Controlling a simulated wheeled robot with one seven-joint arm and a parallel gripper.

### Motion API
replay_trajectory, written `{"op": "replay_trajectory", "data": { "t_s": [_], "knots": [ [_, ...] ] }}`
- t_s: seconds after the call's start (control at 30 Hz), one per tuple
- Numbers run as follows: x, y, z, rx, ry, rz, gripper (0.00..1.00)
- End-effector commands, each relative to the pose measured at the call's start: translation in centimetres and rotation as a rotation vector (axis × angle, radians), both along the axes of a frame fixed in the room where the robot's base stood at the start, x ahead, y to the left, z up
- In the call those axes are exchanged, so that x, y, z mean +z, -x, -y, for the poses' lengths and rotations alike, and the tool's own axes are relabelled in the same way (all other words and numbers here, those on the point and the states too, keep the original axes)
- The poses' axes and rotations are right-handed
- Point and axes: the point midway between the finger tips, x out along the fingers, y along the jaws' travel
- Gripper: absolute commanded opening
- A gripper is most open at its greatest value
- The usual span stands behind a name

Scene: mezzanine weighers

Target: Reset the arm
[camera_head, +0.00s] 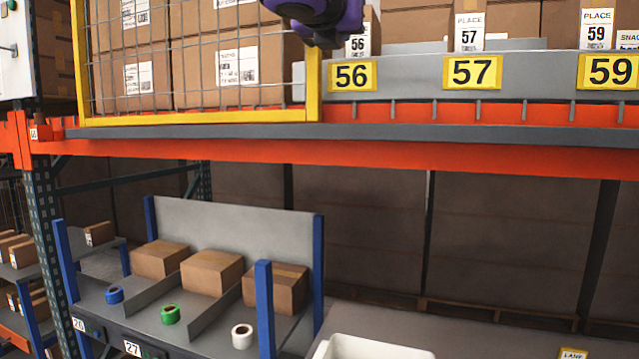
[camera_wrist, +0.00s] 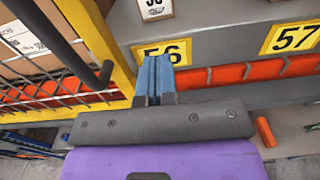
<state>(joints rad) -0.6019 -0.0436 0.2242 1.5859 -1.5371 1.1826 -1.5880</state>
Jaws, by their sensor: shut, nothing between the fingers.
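My gripper (camera_wrist: 155,78) shows in the wrist view with its two blue-grey fingers together and nothing between them. In the head view, a purple and black part of my arm (camera_head: 325,20) shows at the top, in front of the cage's upper right corner and left of the 56 place card. The fingers are not visible in the head view.
The yellow-framed mesh cage (camera_head: 312,85) stands left of the upper shelf, with cartons behind it. An orange beam (camera_head: 400,155) runs below. On the lower level are several cartons (camera_head: 212,272), tape rolls in blue, green and white (camera_head: 242,336), blue posts and a white bin (camera_head: 370,347).

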Motion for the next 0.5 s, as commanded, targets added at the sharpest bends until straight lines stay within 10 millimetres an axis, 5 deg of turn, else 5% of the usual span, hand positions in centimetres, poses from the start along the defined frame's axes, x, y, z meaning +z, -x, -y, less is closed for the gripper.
{"op": "replay_trajectory", "data": {
  "t_s": [0.13, 0.27, 0.5],
  "knots": [
    [-2.4, 0.6, 4.2, -0.054, -0.168, -0.041, 0.0],
    [-6.9, 2.5, 10.4, -0.17, -0.477, -0.089, 0.0],
    [-17.1, 9.4, 20.5, -0.523, -1.159, -0.083, 0.0]
  ]
}}
